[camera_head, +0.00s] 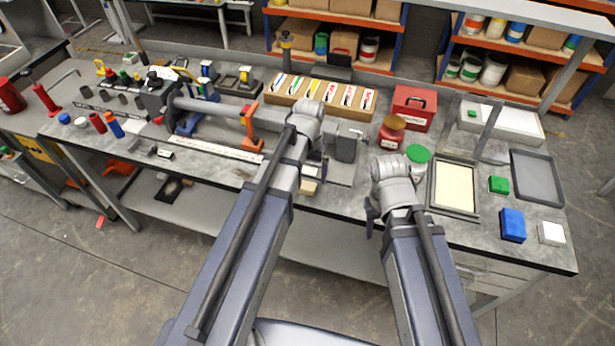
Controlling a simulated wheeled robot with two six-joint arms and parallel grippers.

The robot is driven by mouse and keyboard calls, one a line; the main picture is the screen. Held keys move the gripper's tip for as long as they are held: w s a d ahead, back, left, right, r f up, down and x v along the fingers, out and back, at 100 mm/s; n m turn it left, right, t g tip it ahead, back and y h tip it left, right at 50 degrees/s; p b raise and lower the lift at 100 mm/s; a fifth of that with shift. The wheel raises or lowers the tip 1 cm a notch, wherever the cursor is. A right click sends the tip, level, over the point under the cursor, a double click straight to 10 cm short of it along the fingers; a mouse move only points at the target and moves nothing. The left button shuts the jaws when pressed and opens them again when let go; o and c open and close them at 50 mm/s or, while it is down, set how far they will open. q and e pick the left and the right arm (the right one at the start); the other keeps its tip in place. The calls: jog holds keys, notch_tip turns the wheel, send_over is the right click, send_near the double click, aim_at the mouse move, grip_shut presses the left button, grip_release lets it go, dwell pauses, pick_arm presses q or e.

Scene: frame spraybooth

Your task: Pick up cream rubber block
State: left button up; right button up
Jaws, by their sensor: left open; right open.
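A small cream block (308,187) lies near the front edge of the workbench (345,198), just below my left gripper (316,168). It looks like the cream rubber block, partly covered by my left arm. My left gripper is open and its fingers are mostly hidden behind the wrist; I cannot tell whether they touch the block. My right gripper (373,217) is open and empty at the bench's front edge, left of the cream-surfaced tray (454,187). A white block (551,233) lies at the far right corner.
A red jar (391,134), a green-lidded jar (417,158) and a grey block-shaped fixture (347,144) stand behind the grippers. A long tube (210,107) rests on orange and blue stands at left. Blue (513,225) and green (498,186) blocks lie right.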

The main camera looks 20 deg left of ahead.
aim_at(307, 185)
pick_arm(q)
jog(key=shift+w+a+r, duration=0.3)
jog(key=shift+w+a, duration=0.15)
jog(key=shift+a, duration=0.15)
jog(key=f+b, duration=0.8)
jog(key=shift+d, duration=0.35)
jog(key=shift+r, duration=0.1)
jog(key=c, duration=1.4)
jog(key=shift+r, duration=0.1)
notch_tip(307, 185, up, 10)
jog(key=p, duration=1)
